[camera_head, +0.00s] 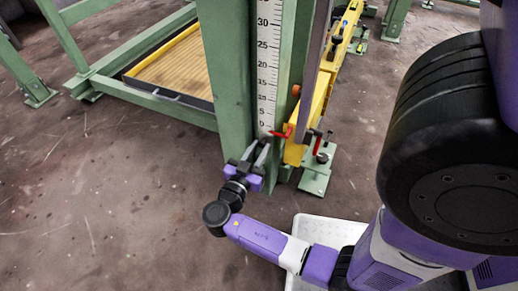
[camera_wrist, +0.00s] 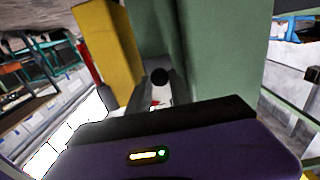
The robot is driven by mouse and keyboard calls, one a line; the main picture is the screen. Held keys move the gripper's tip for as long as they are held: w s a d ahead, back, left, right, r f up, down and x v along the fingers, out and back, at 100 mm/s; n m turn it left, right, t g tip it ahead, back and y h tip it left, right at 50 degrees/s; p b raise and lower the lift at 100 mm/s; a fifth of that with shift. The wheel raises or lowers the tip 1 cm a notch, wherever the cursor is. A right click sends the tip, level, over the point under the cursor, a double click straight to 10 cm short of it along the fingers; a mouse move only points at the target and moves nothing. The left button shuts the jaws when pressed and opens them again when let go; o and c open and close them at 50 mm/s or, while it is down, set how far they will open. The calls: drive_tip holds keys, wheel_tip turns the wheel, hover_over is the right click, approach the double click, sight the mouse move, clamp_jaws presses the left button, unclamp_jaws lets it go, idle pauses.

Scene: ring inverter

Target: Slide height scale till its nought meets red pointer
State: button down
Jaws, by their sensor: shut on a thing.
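The height scale (camera_head: 268,70) is a white upright strip with black numbers, set against a green post. Its lowest numbers are near the bottom, and its nought appears slightly above the red pointer (camera_head: 281,133), though the marks are small. The pointer sticks out leftward towards the strip's lower end. My gripper (camera_head: 260,153) is at the foot of the strip, just below the pointer. In the wrist view, my fingers (camera_wrist: 158,88) are closed about a dark round knob (camera_wrist: 160,76). How the knob joins the scale is hidden.
A green post (camera_head: 228,70) stands left of the scale. A yellow beam (camera_head: 320,98) with clamps is to the right, on a green foot plate (camera_head: 318,175). A green frame with a yellow slatted panel (camera_head: 178,65) is at left. The floor at front left is clear.

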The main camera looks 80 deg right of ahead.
drive_tip(key=shift+f, duration=0.1)
drive_tip(key=shift+f+b, duration=0.55)
drive_tip(key=shift+b, duration=0.3)
drive_tip(key=c, duration=1.2)
unclamp_jaws()
drive_tip(key=shift+a, duration=0.1)
drive_tip(key=p+v, duration=0.1)
drive_tip(key=v, duration=0.6)
drive_tip(key=shift+w+a+p, duration=0.15)
drive_tip(key=shift+a+p, duration=0.15)
drive_tip(key=shift+a, duration=0.05)
